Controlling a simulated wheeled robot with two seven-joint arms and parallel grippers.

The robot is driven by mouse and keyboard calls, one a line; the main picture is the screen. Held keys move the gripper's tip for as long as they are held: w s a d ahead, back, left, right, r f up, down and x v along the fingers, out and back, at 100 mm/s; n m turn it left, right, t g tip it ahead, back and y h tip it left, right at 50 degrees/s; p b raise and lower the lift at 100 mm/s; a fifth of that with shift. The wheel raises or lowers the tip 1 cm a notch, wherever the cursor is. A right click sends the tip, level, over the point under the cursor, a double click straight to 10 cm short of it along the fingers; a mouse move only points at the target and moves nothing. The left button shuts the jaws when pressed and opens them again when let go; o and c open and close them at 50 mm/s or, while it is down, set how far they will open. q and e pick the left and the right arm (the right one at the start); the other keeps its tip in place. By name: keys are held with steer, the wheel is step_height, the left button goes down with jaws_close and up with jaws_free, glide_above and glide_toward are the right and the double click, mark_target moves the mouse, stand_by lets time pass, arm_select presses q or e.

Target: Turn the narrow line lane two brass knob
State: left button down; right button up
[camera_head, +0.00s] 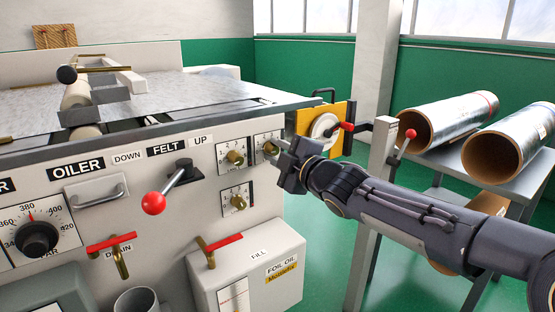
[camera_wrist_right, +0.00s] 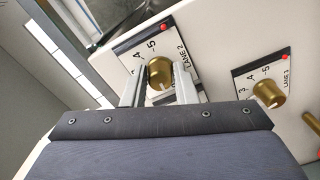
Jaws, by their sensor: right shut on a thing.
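The lane two brass knob (camera_wrist_right: 158,73) sits on a white dial plate marked LANE 2 in the right wrist view. The numbers 3, 4 and 5 show beside it, with a red dot (camera_wrist_right: 192,22) at the plate's corner. My right gripper (camera_wrist_right: 160,84) has its two fingers on either side of the knob, shut on it. In the head view my right gripper (camera_head: 279,150) is at the right-hand dial of the machine's front panel, and the knob (camera_head: 270,148) shows partly at its fingertips. The knob's pointer mark is unclear. My left gripper is not in view.
Another brass knob (camera_wrist_right: 269,94), marked LANE 3, is close by. In the head view, two brass knobs (camera_head: 235,157) (camera_head: 238,202) and a red-ball lever (camera_head: 154,203) stick out nearby. A yellow plate (camera_head: 343,117) with a red handle stands behind my gripper. Foil rolls (camera_head: 449,118) lie at right.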

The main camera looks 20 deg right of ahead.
steer(key=shift+n+b, duration=0.4)
steer(key=shift+n, duration=0.8)
steer(key=o, duration=1)
steer(key=p+v, duration=0.2)
steer(key=v, duration=0.5)
steer(key=shift+s, duration=0.4)
